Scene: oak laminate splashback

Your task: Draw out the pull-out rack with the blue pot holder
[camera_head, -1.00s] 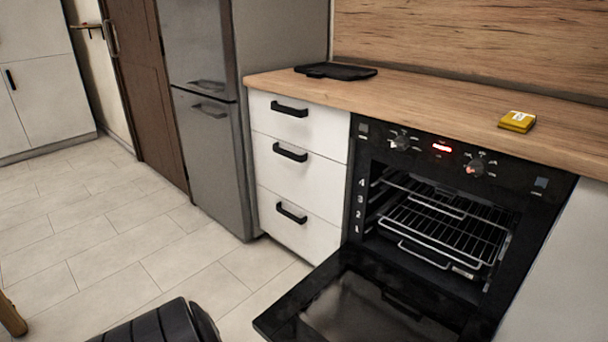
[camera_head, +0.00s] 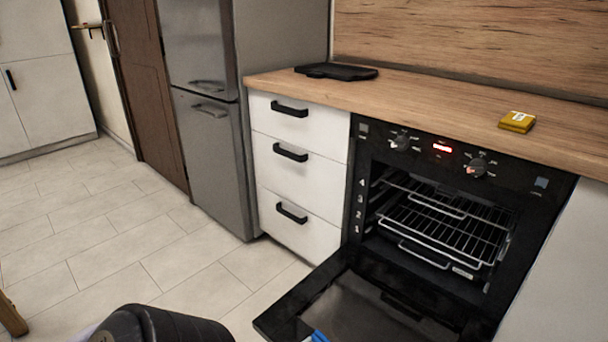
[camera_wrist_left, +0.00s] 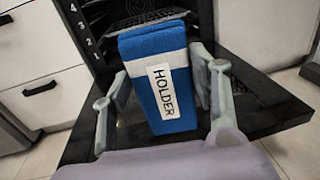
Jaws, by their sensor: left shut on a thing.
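The blue pot holder (camera_wrist_left: 148,60), with a white band and a label reading HOLDER, is gripped by my left gripper (camera_wrist_left: 163,90) in the left wrist view. Only a small blue corner (camera_head: 318,336) of it shows at the bottom of the head view. The oven (camera_head: 365,170) stands open with its door (camera_head: 350,312) folded down. A wire rack (camera_head: 462,232) sits inside, with wire handles at two heights on the front. The pot holder is apart from the rack, out in front over the door. My right gripper is not in view.
A wooden worktop (camera_head: 430,98) runs above the oven, with a yellow item (camera_head: 517,121) and a black tray (camera_head: 336,71) on it. White drawers (camera_head: 296,170) and a grey fridge (camera_head: 215,170) stand to the left. The tiled floor (camera_head: 120,240) is largely clear.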

